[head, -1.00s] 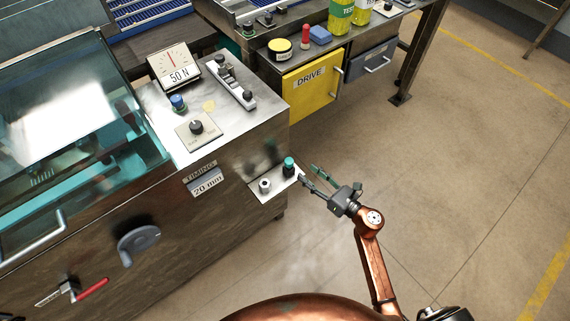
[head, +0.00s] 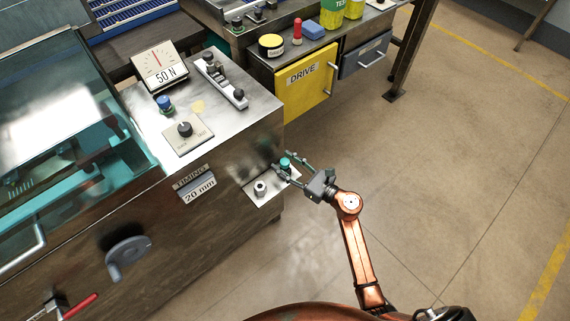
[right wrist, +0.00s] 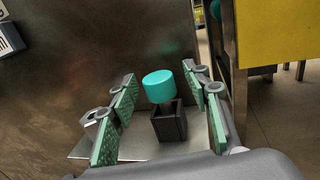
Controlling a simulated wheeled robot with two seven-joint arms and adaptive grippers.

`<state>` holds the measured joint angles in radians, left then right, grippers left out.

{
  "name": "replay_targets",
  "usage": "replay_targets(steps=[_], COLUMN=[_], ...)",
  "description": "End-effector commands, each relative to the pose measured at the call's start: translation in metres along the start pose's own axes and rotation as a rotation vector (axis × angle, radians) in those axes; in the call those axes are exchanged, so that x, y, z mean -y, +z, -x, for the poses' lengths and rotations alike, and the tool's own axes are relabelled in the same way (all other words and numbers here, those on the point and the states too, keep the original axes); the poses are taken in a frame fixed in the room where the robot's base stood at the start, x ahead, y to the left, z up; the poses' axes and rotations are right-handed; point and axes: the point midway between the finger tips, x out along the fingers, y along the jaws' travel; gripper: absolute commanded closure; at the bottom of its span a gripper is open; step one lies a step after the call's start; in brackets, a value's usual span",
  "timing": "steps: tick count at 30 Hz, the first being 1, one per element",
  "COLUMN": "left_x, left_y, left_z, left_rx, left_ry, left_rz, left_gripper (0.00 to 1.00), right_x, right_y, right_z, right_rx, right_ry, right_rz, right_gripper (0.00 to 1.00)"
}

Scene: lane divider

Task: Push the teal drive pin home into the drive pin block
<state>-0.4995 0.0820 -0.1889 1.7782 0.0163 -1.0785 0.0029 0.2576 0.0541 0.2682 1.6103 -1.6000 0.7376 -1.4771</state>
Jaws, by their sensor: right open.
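The teal drive pin (head: 284,162) stands upright in the dark drive pin block on a small metal shelf at the machine's side. In the right wrist view the pin's teal head (right wrist: 158,86) sits above the dark block (right wrist: 169,122). My right gripper (head: 291,166) is open, with its fingers around the pin and block. In the right wrist view its green-padded fingers (right wrist: 165,112) stand on both sides, apart from the pin and block. How deep the pin sits inside the block is hidden. My left gripper is not in view.
The metal shelf (head: 254,194) also carries a silver round fitting (head: 260,187). The machine's steel wall (head: 225,215) rises close behind the block. A yellow DRIVE drawer (head: 303,82) stands farther back. The floor to the right is clear.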

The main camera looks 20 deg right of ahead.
Motion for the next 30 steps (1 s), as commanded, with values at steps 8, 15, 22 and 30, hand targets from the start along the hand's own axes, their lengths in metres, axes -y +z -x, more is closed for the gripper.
replay_targets(steps=[8,15,22,30], left_x=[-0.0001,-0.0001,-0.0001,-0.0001], left_y=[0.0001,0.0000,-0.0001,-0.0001], left_z=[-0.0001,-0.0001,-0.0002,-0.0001], left_rx=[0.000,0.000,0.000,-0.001], left_ry=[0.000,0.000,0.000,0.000], left_rz=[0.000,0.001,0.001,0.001], left_gripper=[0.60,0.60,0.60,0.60], right_x=[0.0001,0.0003,0.0003,0.0003], right_y=[0.0002,0.0002,0.0001,0.0004], right_z=[0.0005,0.0008,0.0009,0.0009], right_rx=[0.000,0.000,0.000,0.000], right_ry=[0.000,-0.001,-0.001,-0.001], right_rz=[0.000,0.000,0.000,0.000], right_gripper=[0.66,0.83,0.99,1.00])
